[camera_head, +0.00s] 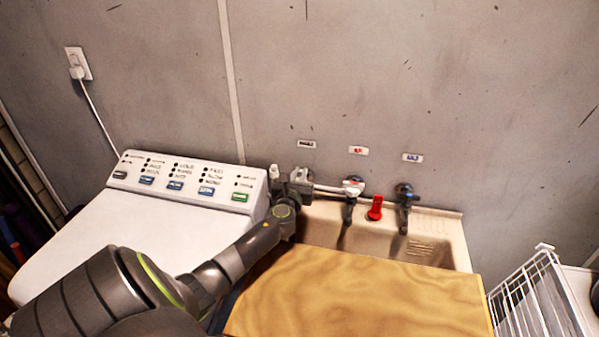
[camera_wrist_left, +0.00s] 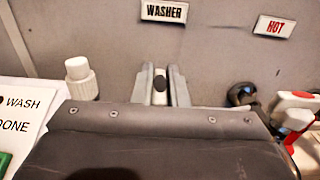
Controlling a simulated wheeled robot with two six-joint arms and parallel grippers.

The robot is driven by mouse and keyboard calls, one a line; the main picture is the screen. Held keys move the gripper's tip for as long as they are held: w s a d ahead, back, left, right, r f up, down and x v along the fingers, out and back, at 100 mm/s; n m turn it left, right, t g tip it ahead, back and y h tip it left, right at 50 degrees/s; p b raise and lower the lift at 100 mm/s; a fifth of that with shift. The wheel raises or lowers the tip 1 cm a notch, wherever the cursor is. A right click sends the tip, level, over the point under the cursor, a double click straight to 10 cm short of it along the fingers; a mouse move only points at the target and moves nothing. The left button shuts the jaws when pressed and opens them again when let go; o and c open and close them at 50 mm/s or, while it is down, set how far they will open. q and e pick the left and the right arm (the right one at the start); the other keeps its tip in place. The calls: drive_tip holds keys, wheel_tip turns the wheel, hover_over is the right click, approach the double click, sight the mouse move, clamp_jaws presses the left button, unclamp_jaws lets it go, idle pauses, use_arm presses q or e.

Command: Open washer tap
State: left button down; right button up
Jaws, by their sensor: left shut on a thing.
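The washer tap is under the black-on-white WASHER label (camera_head: 306,144), which also shows in the wrist view (camera_wrist_left: 164,11). My left gripper (camera_head: 300,176) is at the wall below that label, between the washing machine and the sink. In the wrist view its two fingers (camera_wrist_left: 160,85) are shut on a narrow grey piece with a dark round end, the washer tap's handle (camera_wrist_left: 160,84). The gripper and wrist hide the rest of this tap.
A white washing machine (camera_head: 120,220) is at left. Right of the gripper are the hot tap (camera_head: 352,188), a red object (camera_head: 375,208) and the cold tap (camera_head: 404,196) at the sink (camera_head: 452,232). A wooden board (camera_head: 360,300) covers the front. A white rack (camera_head: 535,295) stands right.

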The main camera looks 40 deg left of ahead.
use_arm(q)
drive_tip(key=c, duration=1.4)
unclamp_jaws()
drive_tip(key=shift+c, duration=0.2)
drive_tip(key=shift+s+d, duration=0.1)
drive_tip(key=b+v, duration=0.1)
drive_tip(key=v, duration=1.6)
drive_tip(key=shift+d, duration=0.1)
